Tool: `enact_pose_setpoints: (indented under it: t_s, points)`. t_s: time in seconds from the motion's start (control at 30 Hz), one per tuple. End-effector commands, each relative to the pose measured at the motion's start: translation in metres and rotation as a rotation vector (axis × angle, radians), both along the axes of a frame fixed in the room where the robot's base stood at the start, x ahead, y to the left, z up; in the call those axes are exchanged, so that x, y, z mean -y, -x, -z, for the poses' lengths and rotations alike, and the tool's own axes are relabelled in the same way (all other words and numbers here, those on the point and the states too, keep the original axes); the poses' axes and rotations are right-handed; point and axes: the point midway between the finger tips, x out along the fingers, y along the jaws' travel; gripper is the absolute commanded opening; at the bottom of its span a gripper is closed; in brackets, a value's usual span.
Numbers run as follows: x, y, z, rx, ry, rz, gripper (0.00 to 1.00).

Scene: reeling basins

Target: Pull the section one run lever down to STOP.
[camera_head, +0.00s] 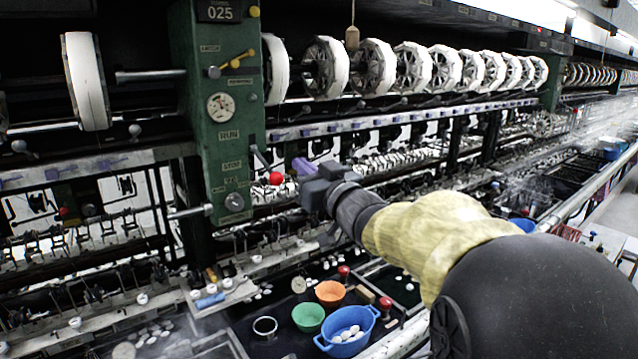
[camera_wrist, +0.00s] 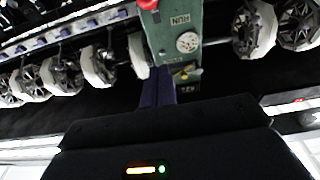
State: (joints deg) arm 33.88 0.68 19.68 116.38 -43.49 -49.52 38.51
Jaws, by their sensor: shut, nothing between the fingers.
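The section one run lever's red ball knob (camera_head: 276,178) stands out from the right side of the green post (camera_head: 205,110), just below the level of the STOP label (camera_head: 231,165) and well below RUN (camera_head: 228,134). Its dark arm (camera_head: 260,157) slants downward to it. My gripper (camera_head: 300,166) is shut and empty, its purple fingers just right of and slightly above the knob; whether they touch it I cannot tell. In the wrist view the shut fingers (camera_wrist: 158,88) point at the green post (camera_wrist: 178,35), and the red knob (camera_wrist: 147,4) is cut by the top edge.
A dial (camera_head: 221,107) and a yellow handle (camera_head: 238,60) are on the post. White reels (camera_head: 328,68) line the machine to the right. Below are the basin bench with green (camera_head: 308,318), orange (camera_head: 330,292) and blue bowls (camera_head: 348,330). A wooden weight (camera_head: 352,37) hangs above.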

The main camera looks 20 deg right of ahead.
Motion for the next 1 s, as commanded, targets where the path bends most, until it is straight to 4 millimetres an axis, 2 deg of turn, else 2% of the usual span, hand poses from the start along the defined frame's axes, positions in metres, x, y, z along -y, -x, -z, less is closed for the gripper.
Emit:
enact_pose_setpoints:
  t_s: [0.2, 0.3, 0.6, 0.7, 0.77, 0.87, 1.0]
  points:
    - [0.011, 0.034, 0.007, 0.001, 0.002, 0.004, 0.00]
    - [0.014, 0.044, 0.009, 0.000, 0.001, 0.002, 0.00]
    - [0.015, 0.045, 0.010, -0.001, 0.000, 0.001, 0.00]
    - [0.016, 0.044, 0.016, -0.019, -0.002, 0.018, 0.00]
    - [0.018, 0.041, 0.026, -0.047, -0.004, 0.045, 0.00]
    - [0.025, 0.035, 0.055, -0.137, -0.005, 0.121, 0.00]
    - [0.033, 0.036, 0.122, -0.350, 0.012, 0.246, 0.00]
